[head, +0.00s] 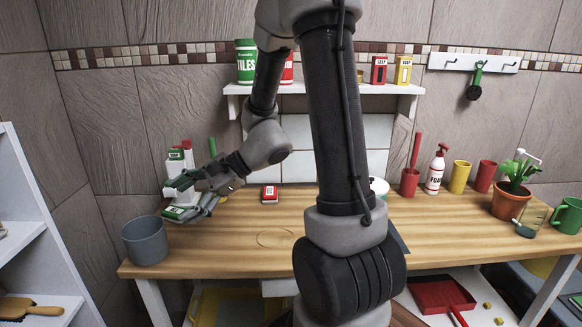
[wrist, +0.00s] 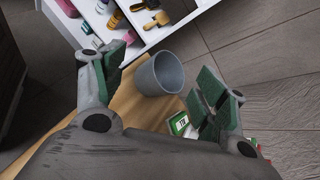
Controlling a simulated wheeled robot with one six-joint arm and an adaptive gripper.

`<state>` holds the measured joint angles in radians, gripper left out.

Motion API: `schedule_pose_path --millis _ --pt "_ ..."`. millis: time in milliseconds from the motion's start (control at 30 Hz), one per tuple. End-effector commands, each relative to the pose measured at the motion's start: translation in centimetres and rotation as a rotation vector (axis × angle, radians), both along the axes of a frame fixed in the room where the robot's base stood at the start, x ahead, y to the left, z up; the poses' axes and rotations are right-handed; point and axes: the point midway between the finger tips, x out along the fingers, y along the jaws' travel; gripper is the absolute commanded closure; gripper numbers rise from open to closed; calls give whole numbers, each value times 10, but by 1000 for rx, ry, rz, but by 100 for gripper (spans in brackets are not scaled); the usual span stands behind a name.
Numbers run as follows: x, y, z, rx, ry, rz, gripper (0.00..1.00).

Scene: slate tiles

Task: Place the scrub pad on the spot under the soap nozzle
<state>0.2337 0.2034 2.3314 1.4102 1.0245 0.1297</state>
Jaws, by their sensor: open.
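My gripper (head: 184,197) is open at the back left of the wooden table (head: 340,228). In the wrist view its two green-padded fingers (wrist: 160,82) stand wide apart with nothing between the pads. A small green block with a white label (head: 176,213) is close to the fingers; in the wrist view it shows (wrist: 179,123) beside the right finger. A red block with a white label (head: 270,195) lies apart on the table; I cannot tell which is the scrub pad. A faint ring (head: 275,239) marks the table's front. No soap nozzle is clearly identifiable; my arm hides the table's middle.
A grey bucket (head: 145,241) stands at the table's left end, near the gripper. Red-and-white containers (head: 188,155) stand behind the gripper. A foam bottle (head: 436,170), yellow cup (head: 459,177) and potted plant (head: 511,192) stand right.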

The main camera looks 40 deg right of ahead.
Motion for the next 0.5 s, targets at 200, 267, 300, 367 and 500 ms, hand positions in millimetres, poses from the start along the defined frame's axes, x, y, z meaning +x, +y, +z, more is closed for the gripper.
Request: schedule_pose_path --millis 200,267,300,367,500 --pt "-114 -33 41 -465 -270 521 28" --pt "-136 -53 48 -608 -337 644 28" --pt "-149 -68 54 -705 -381 721 28" --pt "-164 -91 63 -846 -438 821 28" --pt "-184 -136 87 -1123 -533 985 28"
